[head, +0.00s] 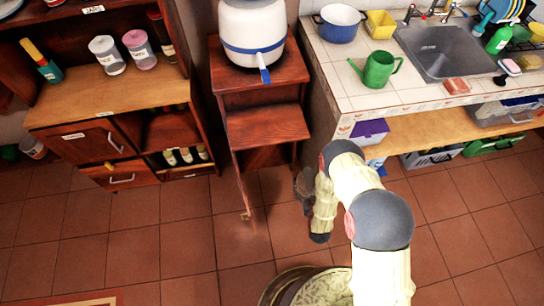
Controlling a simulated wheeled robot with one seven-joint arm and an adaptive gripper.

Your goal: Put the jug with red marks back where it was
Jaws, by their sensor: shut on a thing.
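My gripper (304,188) shows as a small dark shape beside my pale arm, over the floor to the right of the small red-brown cabinet (262,88). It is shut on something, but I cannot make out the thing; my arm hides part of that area. I see no jug that I can surely tell has red marks. A green jug-like can with a spout (380,69) stands on the tiled counter (345,83). Two pale lidded containers, one with a grey lid (106,58) and one with a pink lid (139,54), stand on the left wooden shelf (75,103).
A white water vessel with a blue tap (252,30) stands on the small cabinet, whose door (240,185) hangs open. A blue pot (340,28) and sink (445,52) are on the counter. The tiled floor (130,240) is clear at left.

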